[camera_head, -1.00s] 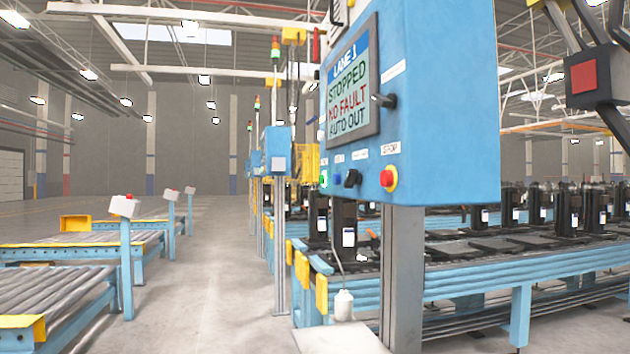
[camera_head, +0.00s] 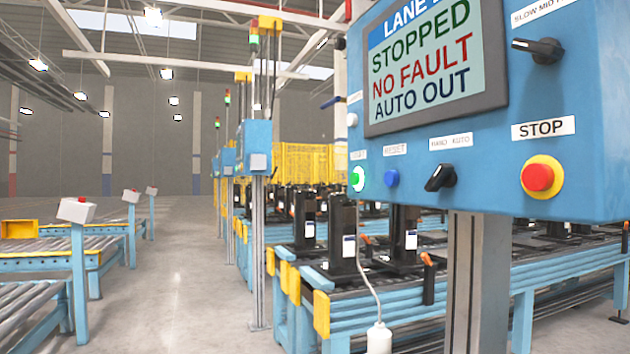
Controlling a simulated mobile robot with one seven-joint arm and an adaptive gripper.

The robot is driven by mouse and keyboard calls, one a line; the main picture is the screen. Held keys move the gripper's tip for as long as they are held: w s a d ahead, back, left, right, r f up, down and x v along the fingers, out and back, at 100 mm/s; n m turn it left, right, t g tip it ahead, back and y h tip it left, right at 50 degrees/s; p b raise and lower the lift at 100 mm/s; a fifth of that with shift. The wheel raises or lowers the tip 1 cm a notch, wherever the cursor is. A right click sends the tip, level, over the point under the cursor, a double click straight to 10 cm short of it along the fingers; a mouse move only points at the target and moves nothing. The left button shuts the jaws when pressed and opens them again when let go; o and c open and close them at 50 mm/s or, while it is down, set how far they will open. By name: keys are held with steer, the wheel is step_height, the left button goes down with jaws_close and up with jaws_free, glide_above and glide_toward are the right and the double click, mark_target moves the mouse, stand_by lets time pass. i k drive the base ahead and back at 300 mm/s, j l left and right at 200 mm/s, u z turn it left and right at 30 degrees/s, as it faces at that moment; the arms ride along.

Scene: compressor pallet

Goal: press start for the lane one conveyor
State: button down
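The blue lane control box (camera_head: 590,110) fills the upper right, close to me, on a grey post (camera_head: 477,285). Its screen (camera_head: 425,65) reads LANE, then STOPPED, NO FAULT, AUTO OUT; the lane number is cut off. A green button (camera_head: 357,179), lit or shiny, sits at the left end of the lower row, under a label too pale to read. To its right are a blue reset button (camera_head: 391,178), a black hand/auto selector (camera_head: 440,178) and a red stop button (camera_head: 537,177) on a yellow ring. My gripper is not in view.
A black speed selector (camera_head: 538,50) is at the box's upper right. Open grey floor (camera_head: 190,290) lies left, beside roller conveyors (camera_head: 30,305).

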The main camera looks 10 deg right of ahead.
mark_target(354, 176)
steer(key=i+j+u, duration=0.1)
steer(key=i+j, duration=0.2)
steer(key=i, duration=0.2)
steer(key=i+j, duration=0.25)
steer(key=i, duration=0.25)
steer(key=j+u, duration=0.05)
